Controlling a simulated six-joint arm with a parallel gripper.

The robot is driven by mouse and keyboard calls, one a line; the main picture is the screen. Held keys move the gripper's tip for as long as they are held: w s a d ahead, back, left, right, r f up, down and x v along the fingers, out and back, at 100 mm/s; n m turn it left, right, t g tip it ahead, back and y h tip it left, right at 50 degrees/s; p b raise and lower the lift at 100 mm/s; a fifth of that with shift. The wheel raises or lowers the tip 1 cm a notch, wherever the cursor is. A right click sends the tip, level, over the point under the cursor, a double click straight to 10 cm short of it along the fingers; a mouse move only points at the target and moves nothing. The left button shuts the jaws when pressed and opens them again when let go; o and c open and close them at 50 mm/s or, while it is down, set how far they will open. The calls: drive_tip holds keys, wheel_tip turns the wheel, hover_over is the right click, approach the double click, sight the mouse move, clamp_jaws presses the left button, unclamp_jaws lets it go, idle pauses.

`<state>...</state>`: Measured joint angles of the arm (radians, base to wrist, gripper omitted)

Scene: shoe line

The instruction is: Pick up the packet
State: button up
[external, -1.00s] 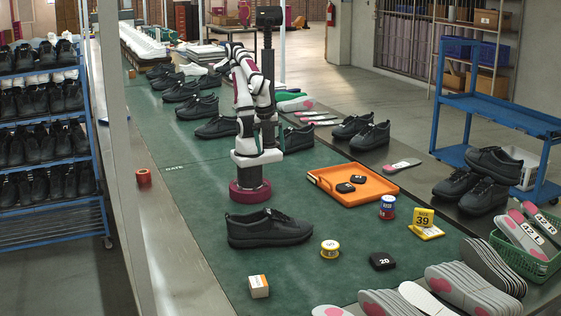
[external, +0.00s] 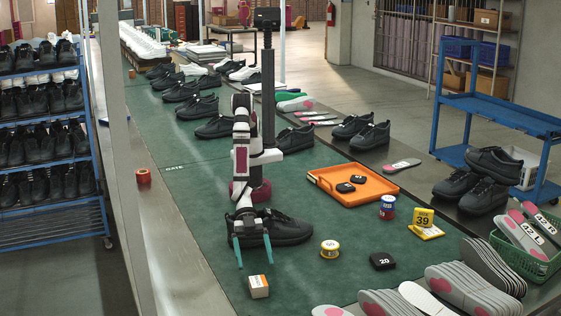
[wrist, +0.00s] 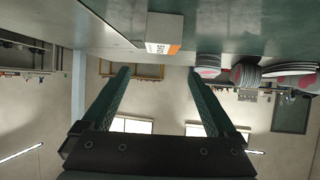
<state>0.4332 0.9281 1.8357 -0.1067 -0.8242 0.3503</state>
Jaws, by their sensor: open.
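The packet looks to be the small white box with an orange band (external: 258,286), standing on the green mat near the front. In the wrist view it shows at the top middle (wrist: 163,30), beyond my fingertips and between their lines. My gripper (external: 254,265) has two teal fingers spread apart and empty. In the external view its tips are just above and behind the packet, apart from it. The open fingers also show in the wrist view (wrist: 159,72). My wrist partly hides the black shoe behind it.
A black shoe (external: 288,228) lies right behind my gripper. An orange tray (external: 385,189) is farther back. The mat left of the packet is clear.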

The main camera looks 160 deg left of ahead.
sight(258, 280)
wheel_tip(258, 280, down, 3)
drive_tip(key=shift+r, duration=0.1)
drive_tip(key=x, duration=0.5)
drive_tip(key=shift+a, duration=0.1)
clamp_jaws()
